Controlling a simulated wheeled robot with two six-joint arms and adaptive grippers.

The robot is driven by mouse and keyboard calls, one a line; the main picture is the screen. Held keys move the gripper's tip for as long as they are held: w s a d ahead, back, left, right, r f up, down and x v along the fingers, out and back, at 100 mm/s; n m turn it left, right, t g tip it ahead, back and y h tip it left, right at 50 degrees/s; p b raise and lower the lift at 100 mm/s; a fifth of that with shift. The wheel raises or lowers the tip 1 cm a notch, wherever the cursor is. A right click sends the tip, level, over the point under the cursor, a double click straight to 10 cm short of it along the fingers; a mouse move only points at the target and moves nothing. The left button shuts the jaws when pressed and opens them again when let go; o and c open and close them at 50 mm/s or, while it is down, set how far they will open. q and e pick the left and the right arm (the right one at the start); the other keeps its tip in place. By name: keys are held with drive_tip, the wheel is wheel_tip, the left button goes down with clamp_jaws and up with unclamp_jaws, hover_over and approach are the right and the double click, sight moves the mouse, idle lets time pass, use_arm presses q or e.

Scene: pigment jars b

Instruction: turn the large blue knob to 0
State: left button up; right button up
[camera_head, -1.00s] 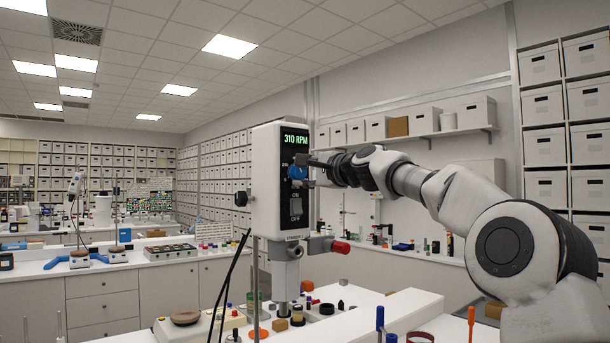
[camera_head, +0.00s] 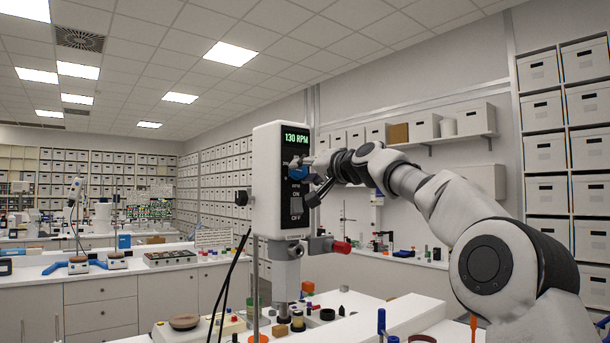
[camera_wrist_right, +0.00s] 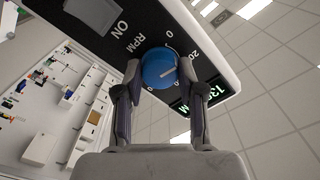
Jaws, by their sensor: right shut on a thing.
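The large blue knob (camera_head: 297,174) is on the dark front panel of a white overhead stirrer (camera_head: 267,180). Its display (camera_head: 295,138) reads 130 RPM. In the right wrist view the knob (camera_wrist_right: 159,68) sits between the two fingers of my right gripper (camera_wrist_right: 158,75), which is shut on it. A pale pointer line and a printed scale around the knob show there; part of the scale is hidden by the fingers. In the head view my right gripper (camera_head: 313,176) reaches the panel from the right and partly covers the knob. My left gripper is not in view.
An ON/OFF switch (camera_wrist_right: 93,13) is on the same panel near the knob. Small jars and blocks stand on the bench beneath. A black cable hangs to the left.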

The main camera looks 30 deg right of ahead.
drive_tip(key=n, duration=0.4)
drive_tip(key=shift+r+b, duration=0.15)
drive_tip(key=shift+b, duration=0.25)
drive_tip(key=shift+n, duration=1.8)
drive_tip(key=o, duration=1)
drive_tip(key=shift+o, duration=0.7)
drive_tip(key=shift+w+f, duration=0.1)
drive_tip(key=shift+f, duration=0.1)
